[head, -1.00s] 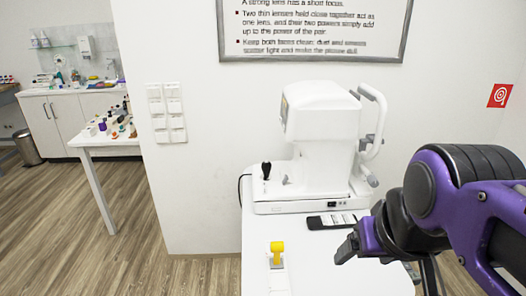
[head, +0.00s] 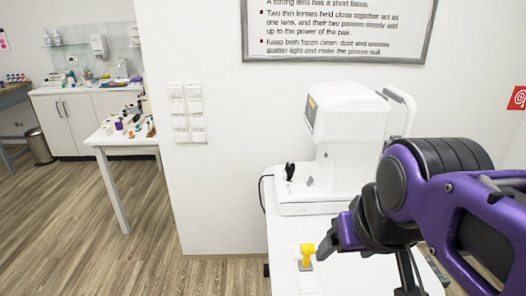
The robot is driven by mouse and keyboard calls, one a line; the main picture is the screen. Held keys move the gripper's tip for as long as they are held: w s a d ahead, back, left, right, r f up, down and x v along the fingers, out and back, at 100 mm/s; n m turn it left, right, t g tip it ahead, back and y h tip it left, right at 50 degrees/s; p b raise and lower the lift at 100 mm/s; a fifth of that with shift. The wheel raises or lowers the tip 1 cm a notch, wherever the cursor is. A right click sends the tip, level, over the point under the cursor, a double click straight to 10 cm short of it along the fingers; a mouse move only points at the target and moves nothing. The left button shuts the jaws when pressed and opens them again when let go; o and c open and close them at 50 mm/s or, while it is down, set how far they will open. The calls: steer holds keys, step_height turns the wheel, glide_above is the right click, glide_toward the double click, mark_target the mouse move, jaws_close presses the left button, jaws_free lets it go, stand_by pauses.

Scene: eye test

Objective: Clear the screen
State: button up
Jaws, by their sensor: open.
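A white eye-test machine (head: 340,128) stands on a white table (head: 284,228). Its small screen (head: 311,112) is seen very obliquely on the left of its head, so I cannot read what it displays. A yellow lever or knob (head: 307,252) sits on a small pale base at the table's near left part. My gripper (head: 328,242) is open and appears empty. Its dark fingertips are just right of the yellow part in the picture; I cannot tell whether they touch it. My purple arm hides the table's right part.
A black joystick (head: 290,172) rises from the machine's base. A framed text board (head: 335,30) and white switch plates (head: 187,112) are on the wall. A side table (head: 112,139) with small bottles stands at left. The wooden floor (head: 165,225) between is clear.

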jaws_close()
stand_by(0.3)
stand_by(1.5)
